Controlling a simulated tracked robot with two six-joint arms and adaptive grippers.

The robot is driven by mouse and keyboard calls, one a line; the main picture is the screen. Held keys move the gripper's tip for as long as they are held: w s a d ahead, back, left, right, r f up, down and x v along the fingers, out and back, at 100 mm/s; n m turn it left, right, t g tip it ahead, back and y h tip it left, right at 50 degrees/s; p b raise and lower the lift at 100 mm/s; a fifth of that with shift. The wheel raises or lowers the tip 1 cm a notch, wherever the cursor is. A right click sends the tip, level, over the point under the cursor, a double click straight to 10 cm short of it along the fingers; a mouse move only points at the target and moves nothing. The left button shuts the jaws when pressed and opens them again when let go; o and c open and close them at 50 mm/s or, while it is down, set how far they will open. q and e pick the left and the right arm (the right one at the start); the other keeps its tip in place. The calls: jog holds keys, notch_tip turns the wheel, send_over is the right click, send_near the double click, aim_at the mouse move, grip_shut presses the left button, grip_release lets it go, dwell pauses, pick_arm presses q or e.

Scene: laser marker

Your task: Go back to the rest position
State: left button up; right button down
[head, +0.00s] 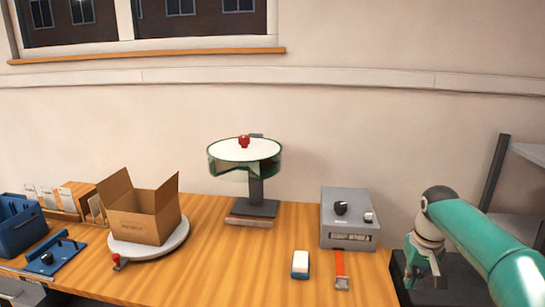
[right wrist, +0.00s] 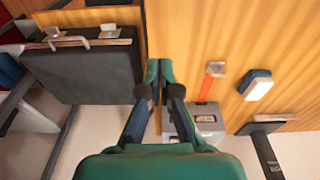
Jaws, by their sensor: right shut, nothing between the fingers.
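My right gripper (head: 428,272) is at the right end of the wooden table, at the end of my teal arm, pointing down. It is just right of the grey box with the black knob (head: 346,228). In the right wrist view its two green fingertips (right wrist: 159,72) are together with nothing between them. It is apart from the orange strap (head: 340,266) and the white-and-blue block (head: 300,264). My left gripper does not show.
A cardboard box (head: 143,220) sits on a round grey turntable (head: 181,238). A round white-topped stand (head: 257,209) with a red knob is at the back. Blue items (head: 53,257) are at left. A dark case (right wrist: 85,68) lies left of the fingers in the wrist view.

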jog(key=s+a+f+g+y, duration=0.1)
jog(key=s+a+f, duration=0.25)
jog(key=f, duration=0.45)
jog(key=s+a+f+n+g+y, duration=0.1)
jog(key=s+a+f+g, duration=0.2)
jog(key=f, duration=0.5)
jog(key=s+a+f, duration=0.4)
jog(key=s+f, duration=0.1)
jog(key=f, duration=0.4)
jog(key=s+a+f+t+y, duration=0.1)
jog(key=s+a+f, duration=0.4)
jog(key=s, duration=0.4)
jog(key=s+a+f+m+t+y, duration=0.1)
jog(key=s+a+f+t, duration=0.1)
jog(key=s+a+f, duration=0.3)
jog(key=shift+s+m, duration=0.3)
jog(key=shift+s, duration=1.95)
jog(key=shift+f, duration=0.1)
